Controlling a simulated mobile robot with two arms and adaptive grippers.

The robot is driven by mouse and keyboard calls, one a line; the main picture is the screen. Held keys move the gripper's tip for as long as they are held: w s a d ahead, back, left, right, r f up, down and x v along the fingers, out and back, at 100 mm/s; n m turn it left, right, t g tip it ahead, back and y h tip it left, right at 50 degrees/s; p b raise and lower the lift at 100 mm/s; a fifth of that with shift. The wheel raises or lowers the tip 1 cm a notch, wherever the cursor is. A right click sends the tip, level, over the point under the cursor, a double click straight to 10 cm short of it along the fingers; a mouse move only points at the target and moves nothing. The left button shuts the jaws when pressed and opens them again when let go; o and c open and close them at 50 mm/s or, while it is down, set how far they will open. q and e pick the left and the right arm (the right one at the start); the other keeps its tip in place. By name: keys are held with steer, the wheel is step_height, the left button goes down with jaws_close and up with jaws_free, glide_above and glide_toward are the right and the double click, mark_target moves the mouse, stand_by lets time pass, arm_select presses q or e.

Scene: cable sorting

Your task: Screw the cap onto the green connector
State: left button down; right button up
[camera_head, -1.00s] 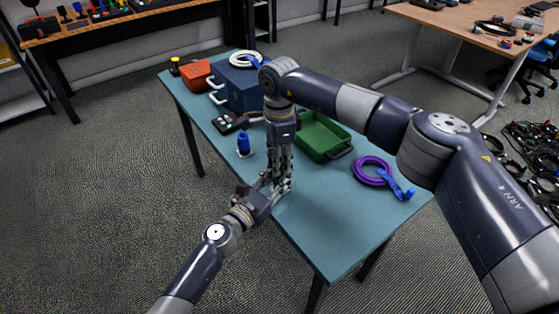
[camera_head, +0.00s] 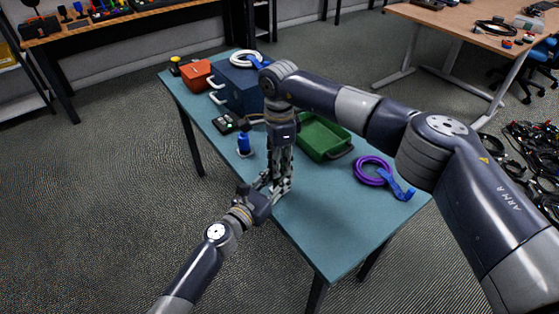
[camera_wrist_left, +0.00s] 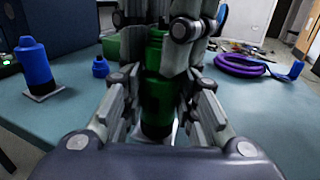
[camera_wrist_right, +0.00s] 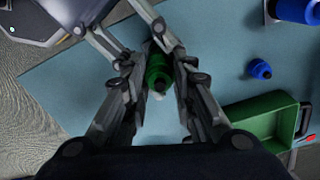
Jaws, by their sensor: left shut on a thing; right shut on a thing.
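The green connector (camera_wrist_left: 157,105) stands upright between the fingers of my left gripper (camera_wrist_left: 157,120), which is shut on its body. My right gripper (camera_wrist_right: 157,80) points down from above and is shut on the green cap (camera_wrist_right: 158,68) at the connector's top. In the left wrist view the right fingers partly cover the cap and upper connector, so I cannot tell how far the threads are engaged. In the head view both grippers meet over the teal table, with the left gripper (camera_head: 268,188) below the right; the green parts are hidden there.
A blue connector (camera_head: 243,146) stands on a small base to the left, with a loose blue cap (camera_wrist_left: 100,67) nearby. A green tray (camera_head: 322,138) and a purple cable coil (camera_head: 371,171) lie to the right. The table's (camera_head: 330,235) front part is clear.

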steer(key=shift+d+f, duration=0.15)
steer(key=shift+f, duration=0.4)
steer(key=shift+r, duration=0.1)
stand_by(0.3)
steer(key=shift+r, duration=0.25)
steer(key=shift+a+r, duration=0.2)
steer(key=shift+r, duration=0.3)
stand_by(0.7)
steer(key=shift+d+f, duration=0.2)
steer(key=shift+f, duration=0.65)
stand_by(0.5)
steer(key=o, duration=0.4)
steer(key=shift+s, duration=0.1)
steer(key=o, duration=0.7)
